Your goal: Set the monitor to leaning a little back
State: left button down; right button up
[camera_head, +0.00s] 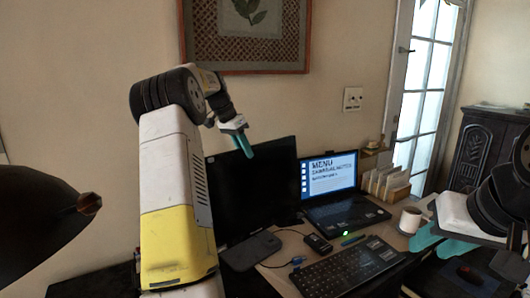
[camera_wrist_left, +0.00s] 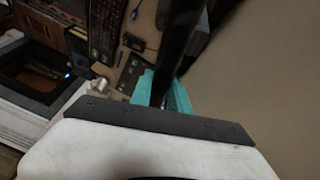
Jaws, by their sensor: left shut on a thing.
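The black monitor (camera_head: 255,190) stands on the desk left of the laptop, with its dark screen facing the room. My left gripper (camera_head: 241,144) is at the top edge of the monitor, shut on it. In the left wrist view the dark monitor edge (camera_wrist_left: 181,45) runs between the teal fingers of my left gripper (camera_wrist_left: 163,90). My arm hides the monitor's left side in the head view. My right gripper (camera_head: 425,268) is at the lower right, its teal fingers apart, with nothing seen between them.
A lit laptop (camera_head: 330,180) stands right of the monitor. A file holder (camera_head: 386,184) stands at the back right. A dark lamp (camera_head: 45,215) is at the far left.

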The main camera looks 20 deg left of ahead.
pick_arm(q)
jog(key=shift+w+a, duration=0.1)
jog(key=c, duration=1.2)
grip_release()
jog(key=shift+c, duration=0.2)
jog(key=shift+r, duration=0.1)
jog(key=v, duration=0.7)
jog(key=shift+a+r, duration=0.2)
jog(key=shift+r, duration=0.05)
jog(key=shift+d, duration=0.1)
